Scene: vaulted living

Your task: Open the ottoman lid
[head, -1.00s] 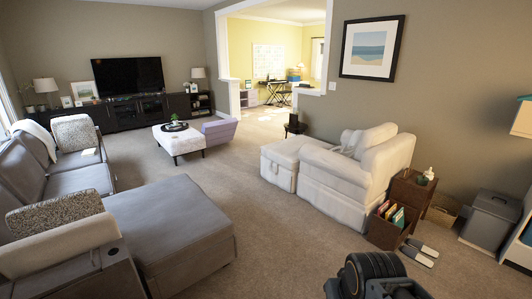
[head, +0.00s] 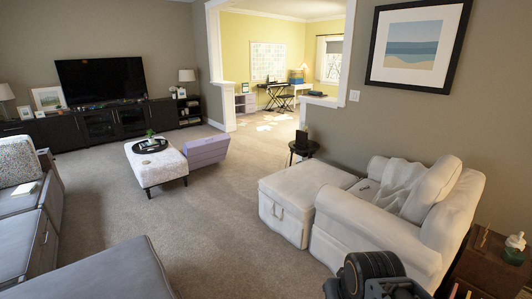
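A cream ottoman (head: 292,196) stands at the front of the cream armchair (head: 400,215), right of the picture's middle. Its top lies flat and looks shut, and a strap or handle shows on its front side. A white tufted ottoman (head: 168,172) stands further back with a dark round tray (head: 150,146) on top. A lavender piece (head: 207,150), perhaps another ottoman or bench, stands just right of it. I cannot tell which one the task means. Only a dark part of my arm shows at the bottom edge; my gripper's fingers are not visible.
A grey sectional sofa (head: 88,271) fills the lower left. A small black side table (head: 303,150) stands behind the cream ottoman. A brown cabinet (head: 490,262) is right of the armchair. The carpet between the sofa and the cream ottoman is clear.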

